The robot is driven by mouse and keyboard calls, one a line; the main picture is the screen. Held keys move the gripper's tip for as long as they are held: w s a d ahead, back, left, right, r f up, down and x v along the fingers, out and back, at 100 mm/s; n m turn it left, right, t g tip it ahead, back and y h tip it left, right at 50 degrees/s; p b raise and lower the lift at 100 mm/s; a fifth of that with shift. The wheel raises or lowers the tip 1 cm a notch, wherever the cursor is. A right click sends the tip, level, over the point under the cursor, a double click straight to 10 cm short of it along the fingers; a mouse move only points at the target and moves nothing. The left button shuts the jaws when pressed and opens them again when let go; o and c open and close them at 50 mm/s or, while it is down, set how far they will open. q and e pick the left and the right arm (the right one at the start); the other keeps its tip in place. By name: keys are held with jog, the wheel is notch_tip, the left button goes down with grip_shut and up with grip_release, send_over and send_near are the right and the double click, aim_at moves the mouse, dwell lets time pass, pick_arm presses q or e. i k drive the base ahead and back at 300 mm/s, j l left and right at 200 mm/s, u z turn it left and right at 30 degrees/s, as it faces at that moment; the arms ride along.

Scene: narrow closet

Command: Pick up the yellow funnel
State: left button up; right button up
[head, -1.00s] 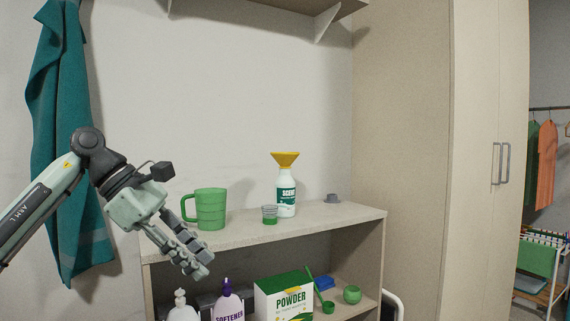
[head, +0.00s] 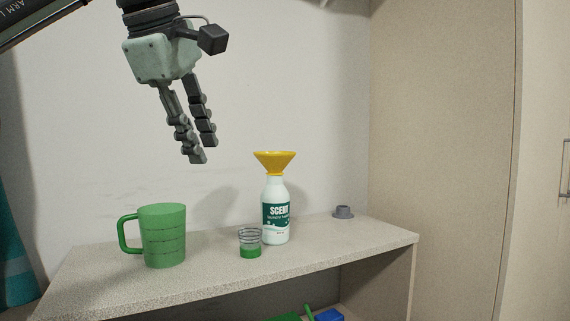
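The yellow funnel (head: 274,162) sits upright in the neck of a white bottle (head: 276,222) with a green "SCENT" label, its wide mouth facing up. The bottle stands on the shelf unit's top. My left gripper (head: 204,152) hangs in the air to the left of the funnel and above it in the head view, its fingers pointing down. Its two fingers are apart with nothing between them. My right gripper is not in view.
A green jug (head: 163,236) and a small clear cup (head: 250,243) with green contents stand left of the bottle on the shelf top (head: 330,246). A small grey cap (head: 343,212) lies to the right. A tall cabinet (head: 445,130) bounds the right side.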

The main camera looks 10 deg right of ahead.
aim_at(276, 162)
jog(key=i+l, duration=0.55)
jog(key=i, duration=0.3)
